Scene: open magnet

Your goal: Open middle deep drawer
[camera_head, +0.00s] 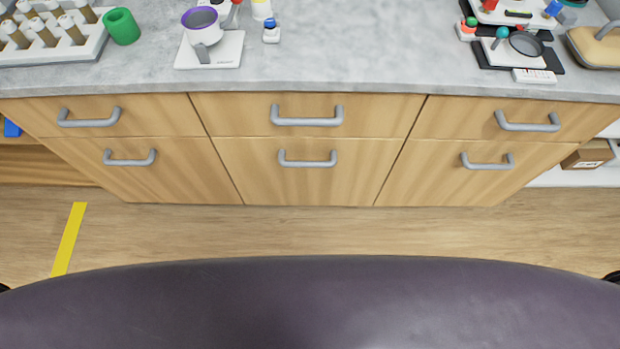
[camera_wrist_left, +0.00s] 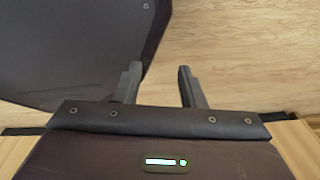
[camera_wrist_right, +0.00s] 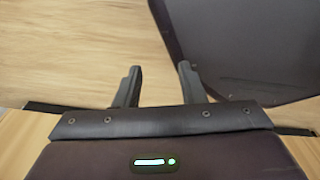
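The middle deep drawer (camera_head: 300,180) is the lower, taller front in the centre column of the wooden cabinet. It is shut and flush with its neighbours. Its grey bar handle (camera_head: 307,160) runs level near its top edge. My left gripper (camera_wrist_left: 156,68) is open and empty in the left wrist view, over the wood floor beside my dark base. My right gripper (camera_wrist_right: 160,68) is open and empty in the right wrist view, also over the floor beside my base. Neither gripper shows in the head view, so both are away from the handle.
Above it is a shallow middle drawer (camera_head: 240,113). Shut drawers with handles flank both sides. The grey counter (camera_head: 340,50) holds a tube rack (camera_head: 90,45), a green cup (camera_head: 122,27) and a balance (camera_head: 210,52). Bare floor (camera_head: 300,230) lies between cabinet and my base.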

